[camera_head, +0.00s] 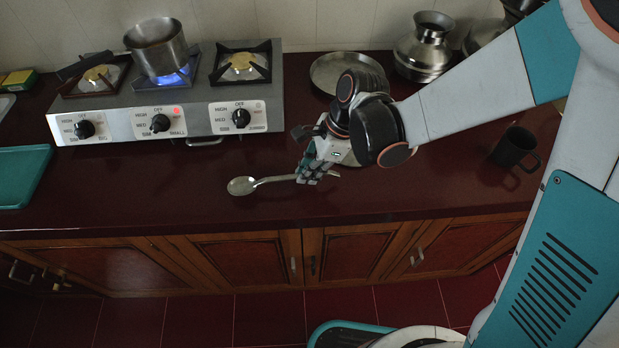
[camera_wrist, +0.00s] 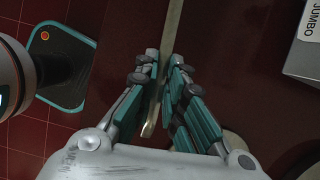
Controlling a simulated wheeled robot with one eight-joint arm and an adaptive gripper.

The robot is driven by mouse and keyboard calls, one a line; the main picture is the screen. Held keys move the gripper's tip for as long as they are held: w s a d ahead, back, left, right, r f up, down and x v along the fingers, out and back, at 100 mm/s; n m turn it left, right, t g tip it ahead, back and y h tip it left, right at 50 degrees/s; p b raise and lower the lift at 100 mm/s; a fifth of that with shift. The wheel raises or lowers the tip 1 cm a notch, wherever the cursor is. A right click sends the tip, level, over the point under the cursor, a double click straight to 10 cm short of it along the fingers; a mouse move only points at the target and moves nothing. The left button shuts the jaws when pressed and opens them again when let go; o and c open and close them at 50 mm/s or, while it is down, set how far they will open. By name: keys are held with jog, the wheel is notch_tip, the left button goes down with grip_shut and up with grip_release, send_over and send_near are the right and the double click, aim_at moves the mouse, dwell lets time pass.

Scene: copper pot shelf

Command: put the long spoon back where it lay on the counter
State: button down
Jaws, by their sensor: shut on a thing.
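The long spoon (camera_head: 243,186) is metal, with its oval bowl to the left and its handle running right through my gripper (camera_head: 309,178) in the head view. It lies near the front part of the dark red counter (camera_head: 130,192), at or just above the surface; I cannot tell if it touches. My gripper is shut on the handle. In the wrist view the handle (camera_wrist: 173,25) passes between the fingers of my gripper (camera_wrist: 162,78), and its end shows between them. The spoon's bowl is outside the wrist view.
The stove (camera_head: 215,93) stands behind, with a steel pot (camera_head: 157,46) over a lit blue flame. A round steel dish (camera_head: 335,66) and a metal pot (camera_head: 426,47) are at the back. A dark mug (camera_head: 511,147) stands right, a teal tray (camera_head: 20,175) left. The counter left of the spoon is clear.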

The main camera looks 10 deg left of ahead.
jog(key=shift+f+b, duration=0.5)
jog(key=shift+f, duration=0.55)
jog(key=shift+f, duration=0.1)
jog(key=c, duration=1.7)
grip_release()
jog(key=p+v, duration=0.5)
jog(key=v, duration=0.8)
jog(key=shift+d+r, duration=0.25)
jog(key=shift+r, duration=0.05)
